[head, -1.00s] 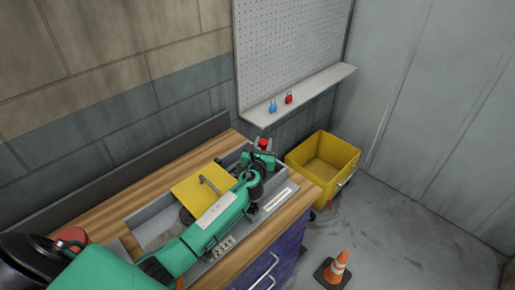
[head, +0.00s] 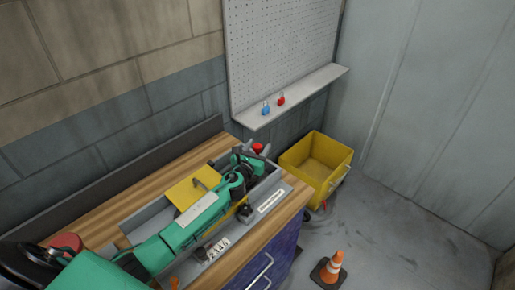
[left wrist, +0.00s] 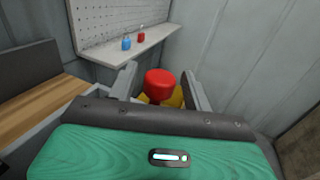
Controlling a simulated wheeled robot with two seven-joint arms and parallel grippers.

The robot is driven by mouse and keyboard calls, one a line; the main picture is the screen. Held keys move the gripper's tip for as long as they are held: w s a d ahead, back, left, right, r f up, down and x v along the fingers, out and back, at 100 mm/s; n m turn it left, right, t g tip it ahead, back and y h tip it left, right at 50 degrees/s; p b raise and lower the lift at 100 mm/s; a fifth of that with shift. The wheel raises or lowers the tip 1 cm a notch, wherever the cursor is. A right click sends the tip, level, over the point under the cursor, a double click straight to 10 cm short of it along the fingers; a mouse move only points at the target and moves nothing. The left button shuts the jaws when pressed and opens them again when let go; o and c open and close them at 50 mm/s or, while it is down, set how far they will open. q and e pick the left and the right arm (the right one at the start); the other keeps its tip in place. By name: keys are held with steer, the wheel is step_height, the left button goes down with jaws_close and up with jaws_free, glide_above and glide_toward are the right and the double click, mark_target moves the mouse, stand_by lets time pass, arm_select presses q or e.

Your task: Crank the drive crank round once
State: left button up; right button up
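My left arm reaches in along the bench in the head view, and its gripper (head: 252,159) is at the bench's far end. In the left wrist view the two grey fingers (left wrist: 160,88) stand apart, with a red round knob (left wrist: 158,82) showing between and beyond them. I cannot tell whether they touch it. The red knob also shows at the bench's far corner in the head view (head: 258,148). A thin yellow bar (head: 236,211) beside my forearm has a dark knob near its end; I cannot tell whether it is the drive crank. My right gripper is out of view.
A grey machine bed (head: 133,227) on the wooden bench (head: 95,227) carries a yellow cover (head: 187,191) with a handle. A yellow bin (head: 303,171) stands past the bench end. A shelf (head: 300,96) holds blue and red padlocks. An orange cone (head: 331,267) stands on the floor.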

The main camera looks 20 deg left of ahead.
mark_target(257, 145)
arm_select(q)
steer(key=shift+r, duration=0.3)
step_height(257, 145, up, 6)
steer(key=shift+r+p, duration=0.1)
steer(key=shift+p, duration=0.75)
step_height(257, 145, up, 13)
steer(key=b, duration=0.1)
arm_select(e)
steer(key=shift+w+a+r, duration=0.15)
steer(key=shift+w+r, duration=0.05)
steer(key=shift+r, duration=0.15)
arm_select(q)
steer(key=shift+r, duration=0.1)
